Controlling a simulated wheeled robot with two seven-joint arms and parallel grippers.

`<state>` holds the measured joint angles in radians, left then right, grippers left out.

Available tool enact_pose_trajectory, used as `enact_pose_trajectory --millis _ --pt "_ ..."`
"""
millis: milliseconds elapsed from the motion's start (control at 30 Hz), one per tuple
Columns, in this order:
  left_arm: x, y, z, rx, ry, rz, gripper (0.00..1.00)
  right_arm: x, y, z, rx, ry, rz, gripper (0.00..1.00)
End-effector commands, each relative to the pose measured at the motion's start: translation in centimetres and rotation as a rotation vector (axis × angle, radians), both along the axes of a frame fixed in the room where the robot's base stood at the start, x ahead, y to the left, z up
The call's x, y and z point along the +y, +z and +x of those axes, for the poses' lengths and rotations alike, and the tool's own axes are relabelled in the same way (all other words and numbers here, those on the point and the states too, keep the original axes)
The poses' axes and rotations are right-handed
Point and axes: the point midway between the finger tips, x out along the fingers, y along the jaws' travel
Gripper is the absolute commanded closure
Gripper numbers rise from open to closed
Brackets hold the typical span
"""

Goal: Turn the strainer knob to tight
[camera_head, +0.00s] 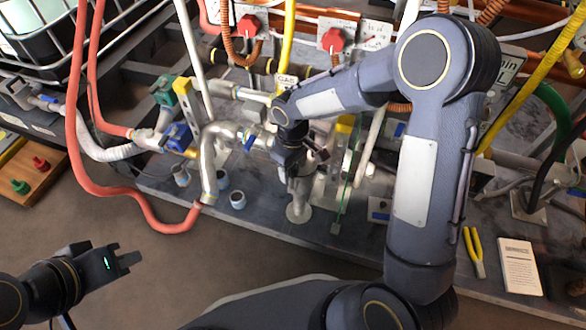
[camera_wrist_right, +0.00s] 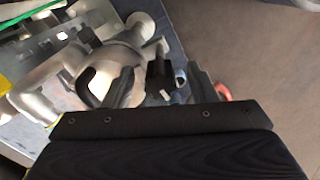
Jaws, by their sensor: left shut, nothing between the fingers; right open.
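A silver metal strainer (camera_head: 299,190) stands upright on the grey bench, below the hand of my right arm. In the right wrist view its rounded grey body (camera_wrist_right: 112,68) fills the upper left. A small black part, which looks like the strainer knob (camera_wrist_right: 158,72), shows between the fingers of my right gripper (camera_wrist_right: 162,88). That gripper is open, with one finger on each side of the black part; contact cannot be told. In the head view the hand largely hides the knob. My left gripper (camera_head: 122,258) is shut and empty, low at the left over the floor.
A bent silver pipe (camera_head: 208,160) and small grey cups (camera_head: 237,199) stand left of the strainer. A red hose (camera_head: 150,215) loops over the bench edge. Floor in front is clear.

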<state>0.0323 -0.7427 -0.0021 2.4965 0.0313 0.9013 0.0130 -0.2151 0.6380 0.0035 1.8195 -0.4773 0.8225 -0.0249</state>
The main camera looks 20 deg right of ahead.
Motion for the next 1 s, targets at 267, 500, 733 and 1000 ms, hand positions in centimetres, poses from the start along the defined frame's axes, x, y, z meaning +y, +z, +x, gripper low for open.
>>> enact_pose_trajectory --millis 267,500,733,1000 --pt "0.00 -0.07 0.01 0.000 0.000 0.000 1.00 0.00 -0.23 0.00 -0.001 0.000 0.001 0.48" --pt "0.00 -0.07 0.01 0.000 0.000 0.000 1.00 0.00 -0.22 0.00 0.000 0.000 0.000 0.77" --pt "0.01 -0.06 0.00 0.000 0.000 0.000 1.00 0.01 -0.21 -0.01 0.000 -0.002 0.000 0.93" --pt "0.01 0.12 0.00 0.000 0.000 0.000 1.00 0.06 -0.15 0.00 -0.001 -0.066 0.000 0.93"
